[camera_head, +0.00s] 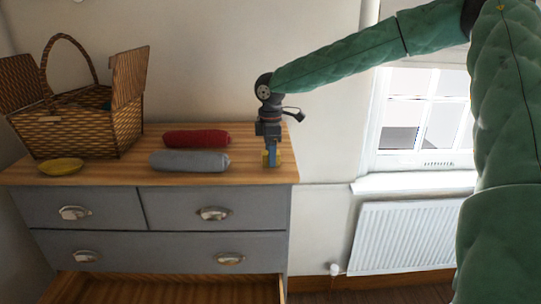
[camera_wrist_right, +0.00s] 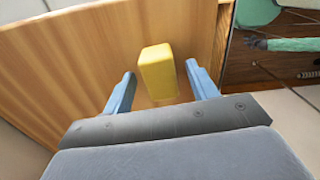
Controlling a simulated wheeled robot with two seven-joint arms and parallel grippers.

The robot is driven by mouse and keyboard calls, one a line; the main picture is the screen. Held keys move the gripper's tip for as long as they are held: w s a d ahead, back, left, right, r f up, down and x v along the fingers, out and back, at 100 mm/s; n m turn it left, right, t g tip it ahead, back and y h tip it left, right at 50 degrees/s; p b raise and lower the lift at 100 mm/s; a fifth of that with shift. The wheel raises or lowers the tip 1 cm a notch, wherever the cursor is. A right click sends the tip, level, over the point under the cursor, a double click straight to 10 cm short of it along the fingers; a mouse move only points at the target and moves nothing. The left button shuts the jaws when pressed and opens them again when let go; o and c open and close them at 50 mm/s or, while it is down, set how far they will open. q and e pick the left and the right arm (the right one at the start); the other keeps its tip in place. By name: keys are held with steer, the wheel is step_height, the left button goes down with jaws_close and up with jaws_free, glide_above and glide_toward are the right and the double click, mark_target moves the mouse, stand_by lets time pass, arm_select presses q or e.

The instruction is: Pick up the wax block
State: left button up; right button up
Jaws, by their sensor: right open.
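The wax block is a yellow block (camera_wrist_right: 157,75) on the wooden dresser top, between the two blue fingers of my right gripper (camera_wrist_right: 160,92) in the right wrist view. A gap shows on each side of it, so the fingers look apart from it. In the head view my right gripper (camera_head: 271,158) points down at the right end of the dresser top. A bit of the yellow block shows there (camera_head: 265,158), mostly hidden by the gripper. My left gripper is not in view.
On the dresser top (camera_head: 120,177) lie a grey roll (camera_head: 189,161), a red roll (camera_head: 196,138), a yellow dish (camera_head: 60,166) and an open wicker basket (camera_head: 85,130). The bottom drawer (camera_head: 170,288) stands open. A radiator (camera_head: 400,236) is at right.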

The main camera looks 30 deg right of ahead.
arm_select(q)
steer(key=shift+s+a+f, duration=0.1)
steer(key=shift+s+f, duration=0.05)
arm_select(e)
steer(key=shift+d+f, duration=0.1)
steer(key=shift+f, duration=0.25)
steer(key=c, duration=1.1)
